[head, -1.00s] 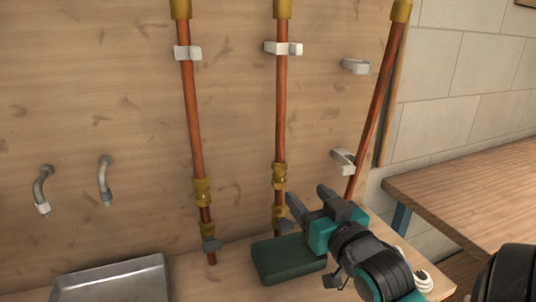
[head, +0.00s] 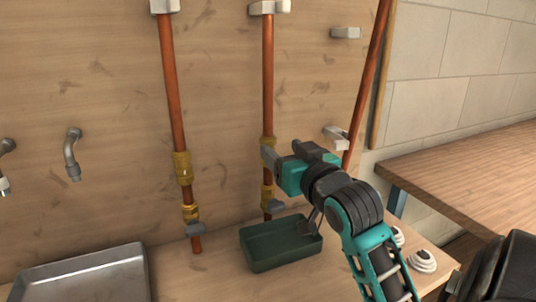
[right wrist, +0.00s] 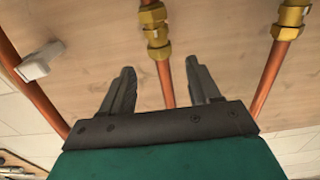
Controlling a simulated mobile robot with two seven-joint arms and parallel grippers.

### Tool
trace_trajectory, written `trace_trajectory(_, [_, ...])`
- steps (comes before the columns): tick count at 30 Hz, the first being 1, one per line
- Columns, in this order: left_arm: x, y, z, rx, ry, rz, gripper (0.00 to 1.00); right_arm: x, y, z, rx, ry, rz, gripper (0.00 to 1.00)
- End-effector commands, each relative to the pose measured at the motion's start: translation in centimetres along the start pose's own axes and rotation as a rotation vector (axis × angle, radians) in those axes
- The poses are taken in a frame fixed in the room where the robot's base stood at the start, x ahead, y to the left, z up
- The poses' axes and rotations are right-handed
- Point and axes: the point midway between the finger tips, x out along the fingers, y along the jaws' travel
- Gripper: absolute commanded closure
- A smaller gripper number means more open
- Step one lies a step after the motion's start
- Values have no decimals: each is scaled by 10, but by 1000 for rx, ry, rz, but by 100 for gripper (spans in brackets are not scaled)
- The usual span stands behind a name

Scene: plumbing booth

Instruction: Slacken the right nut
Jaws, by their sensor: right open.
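The middle copper pipe (head: 268,85) carries an upper brass fitting (head: 267,142) and a lower brass fitting (head: 267,196). The left pipe (head: 170,95) has similar brass fittings (head: 182,168). I cannot tell which nut is the task's right nut. My right gripper (head: 288,156) is open and empty, close to the middle pipe's upper fitting and partly covering it. In the right wrist view, the middle pipe (right wrist: 165,82) runs between the spread fingers (right wrist: 160,88), with brass nuts (right wrist: 156,32) beyond their tips. No contact shows. My left gripper is not in view.
A dark green tray (head: 262,262) sits on the bench below my right gripper. A grey metal tray (head: 80,262) is at lower left. A slanted pipe (head: 370,80) and white clip (head: 335,136) are to the right. White round pieces (head: 422,262) lie on the bench.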

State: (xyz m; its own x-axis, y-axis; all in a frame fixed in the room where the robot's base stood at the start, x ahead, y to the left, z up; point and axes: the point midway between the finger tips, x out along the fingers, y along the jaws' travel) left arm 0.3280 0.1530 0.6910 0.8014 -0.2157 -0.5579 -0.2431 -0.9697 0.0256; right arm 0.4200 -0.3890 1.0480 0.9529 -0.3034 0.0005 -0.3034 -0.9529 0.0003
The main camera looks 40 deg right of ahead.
Motion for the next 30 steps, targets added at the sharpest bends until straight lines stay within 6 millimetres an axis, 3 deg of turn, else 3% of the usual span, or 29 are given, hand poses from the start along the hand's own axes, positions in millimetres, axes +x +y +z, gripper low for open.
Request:
trace_trajectory(6, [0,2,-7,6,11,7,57,45,0,0,1,0,0,38])
trace_trajectory(12, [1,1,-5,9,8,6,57,69,0,0,0,-1,0,38])
trace_trajectory(25, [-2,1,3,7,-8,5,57,77,0,0,0,-1,0,38])
trace_trajectory(30, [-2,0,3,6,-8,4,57,77,0,0,0,-1,0,55])
